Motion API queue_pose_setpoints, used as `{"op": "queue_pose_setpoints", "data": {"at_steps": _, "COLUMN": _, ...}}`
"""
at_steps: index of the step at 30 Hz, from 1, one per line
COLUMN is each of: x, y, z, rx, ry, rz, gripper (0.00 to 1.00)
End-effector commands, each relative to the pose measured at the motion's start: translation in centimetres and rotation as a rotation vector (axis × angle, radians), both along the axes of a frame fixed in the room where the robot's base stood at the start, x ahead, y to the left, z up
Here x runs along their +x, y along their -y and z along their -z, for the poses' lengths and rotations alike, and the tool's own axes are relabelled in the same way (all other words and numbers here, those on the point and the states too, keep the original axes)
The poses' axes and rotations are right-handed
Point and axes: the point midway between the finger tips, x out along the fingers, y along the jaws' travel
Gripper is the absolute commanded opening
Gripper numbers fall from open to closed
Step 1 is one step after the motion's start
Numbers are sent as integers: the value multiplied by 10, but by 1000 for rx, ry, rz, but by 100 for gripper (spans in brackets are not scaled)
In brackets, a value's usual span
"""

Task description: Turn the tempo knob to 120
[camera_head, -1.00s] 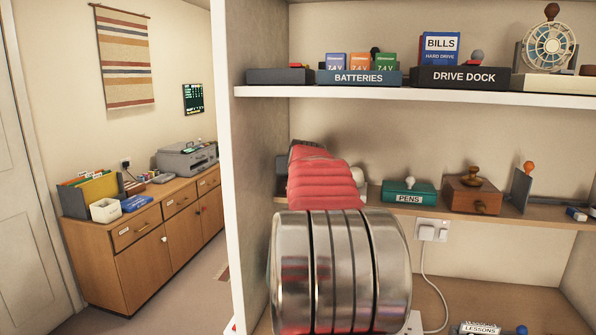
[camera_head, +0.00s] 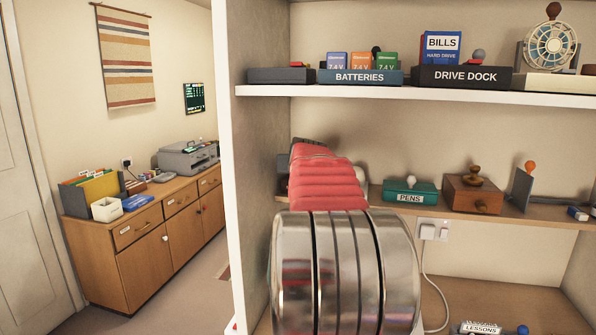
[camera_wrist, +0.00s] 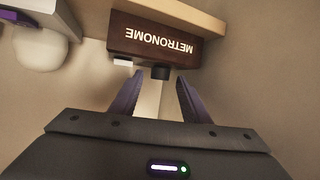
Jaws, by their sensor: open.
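A dark brown box labelled METRONOME (camera_wrist: 153,42) shows upside down in the wrist view, under a wooden shelf edge. A dark round knob (camera_wrist: 161,73) sticks out from its near edge, beside a small white piece (camera_wrist: 123,62). My gripper (camera_wrist: 155,78) is open, its two purple fingers apart, with the knob between and just beyond the fingertips. I cannot tell whether either finger touches it. No scale or number shows on the knob. In the head view my arm hides the metronome and my gripper.
The upper shelf (camera_head: 420,92) holds batteries and a drive dock. The middle shelf holds a green PENS box (camera_head: 410,191) and a wooden box (camera_head: 472,194). A cable hangs from a wall socket (camera_head: 434,230). A white rounded object (camera_wrist: 40,48) is at the wrist view's upper left.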

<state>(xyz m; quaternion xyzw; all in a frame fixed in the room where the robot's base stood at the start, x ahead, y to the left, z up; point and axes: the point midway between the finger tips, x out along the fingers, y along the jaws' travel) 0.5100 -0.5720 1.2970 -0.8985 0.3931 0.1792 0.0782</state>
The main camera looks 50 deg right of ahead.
Motion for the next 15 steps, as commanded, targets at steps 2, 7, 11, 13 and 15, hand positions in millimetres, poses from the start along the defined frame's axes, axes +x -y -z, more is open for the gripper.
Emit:
{"op": "queue_pose_setpoints", "data": {"at_steps": 2, "x": -6, "y": -6, "z": -4, "rx": -1, "ry": 1, "rz": 0, "gripper": 43}}
{"op": "queue_pose_setpoints", "data": {"at_steps": 7, "x": -19, "y": -21, "z": -12, "rx": -1, "ry": 1, "rz": 0, "gripper": 43}}
{"op": "queue_pose_setpoints", "data": {"at_steps": 11, "x": -29, "y": -32, "z": -18, "rx": 0, "ry": 0, "rz": 0, "gripper": 43}}
{"op": "queue_pose_setpoints", "data": {"at_steps": 13, "x": -35, "y": -39, "z": -22, "rx": 0, "ry": 0, "rz": 0, "gripper": 43}}
{"op": "queue_pose_setpoints", "data": {"at_steps": 15, "x": -41, "y": -45, "z": -25, "rx": 0, "ry": 0, "rz": 0, "gripper": 43}}
